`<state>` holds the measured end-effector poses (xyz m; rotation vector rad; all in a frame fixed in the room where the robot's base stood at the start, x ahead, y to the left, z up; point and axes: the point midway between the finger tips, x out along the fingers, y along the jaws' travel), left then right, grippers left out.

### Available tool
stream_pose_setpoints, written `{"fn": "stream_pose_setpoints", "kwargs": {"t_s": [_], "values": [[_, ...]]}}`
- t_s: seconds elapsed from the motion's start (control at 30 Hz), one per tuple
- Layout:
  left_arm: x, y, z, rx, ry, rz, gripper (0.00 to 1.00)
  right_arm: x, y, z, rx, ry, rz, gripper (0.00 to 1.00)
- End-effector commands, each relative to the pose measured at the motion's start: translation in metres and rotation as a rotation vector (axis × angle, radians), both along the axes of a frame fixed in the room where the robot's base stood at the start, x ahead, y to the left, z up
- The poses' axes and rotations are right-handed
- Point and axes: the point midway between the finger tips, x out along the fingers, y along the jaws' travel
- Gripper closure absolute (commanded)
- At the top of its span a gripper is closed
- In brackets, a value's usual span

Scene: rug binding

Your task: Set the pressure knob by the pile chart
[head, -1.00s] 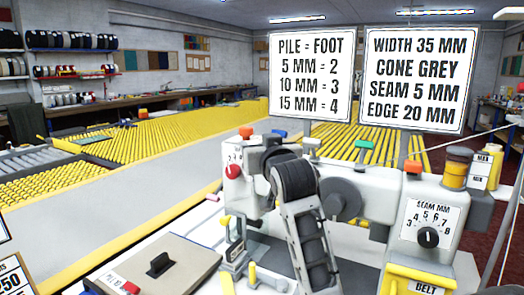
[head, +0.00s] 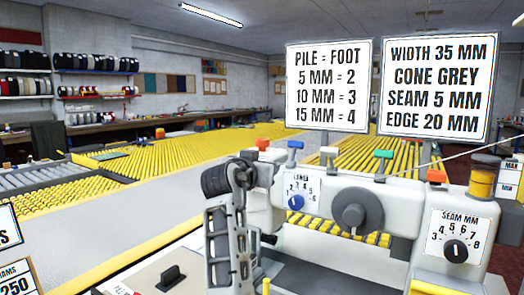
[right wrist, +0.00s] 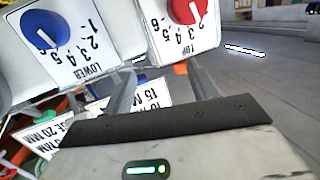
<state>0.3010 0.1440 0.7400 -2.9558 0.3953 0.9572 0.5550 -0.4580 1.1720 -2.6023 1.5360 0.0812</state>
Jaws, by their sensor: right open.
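The pile chart (head: 328,85) reads 5 MM = 2, 10 MM = 3, 15 MM = 4 under PILE = FOOT. In the right wrist view a red knob (right wrist: 188,10) on a dial marked TOP and a blue knob (right wrist: 42,28) on a dial marked LOWER show upside down. The blue knob also shows in the head view (head: 296,202); the red one is hidden there. I cannot tell a dial labelled pressure. My right gripper (right wrist: 162,82) is open and empty, its fingers near the red knob's dial, apart from the knob. My left gripper is not in view.
The black SEAM MM knob (head: 456,251) stands at the machine's right end. A grey handwheel (head: 358,211) is right of the blue knob. A second sign (head: 436,88) gives width and seam. A board with a black handle (head: 171,279) lies at the front.

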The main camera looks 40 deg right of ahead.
Motion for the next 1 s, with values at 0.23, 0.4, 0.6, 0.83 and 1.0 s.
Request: {"fn": "stream_pose_setpoints", "kwargs": {"t_s": [0.23,0.4,0.6,0.83,1.0], "values": [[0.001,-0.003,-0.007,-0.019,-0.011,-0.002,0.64,0.023,0.056,0.031,-0.101,0.018,-0.09,0.42],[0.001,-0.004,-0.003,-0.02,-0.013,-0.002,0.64,0.027,0.06,0.042,-0.13,0.02,-0.108,0.42],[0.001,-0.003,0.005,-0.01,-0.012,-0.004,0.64,0.038,0.03,0.044,-0.13,0.023,-0.111,0.42],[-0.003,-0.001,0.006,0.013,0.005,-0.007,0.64,0.057,-0.017,0.044,-0.13,0.024,-0.111,0.42],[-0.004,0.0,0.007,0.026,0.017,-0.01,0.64,0.071,-0.049,0.043,-0.129,0.025,-0.11,0.42]]}}
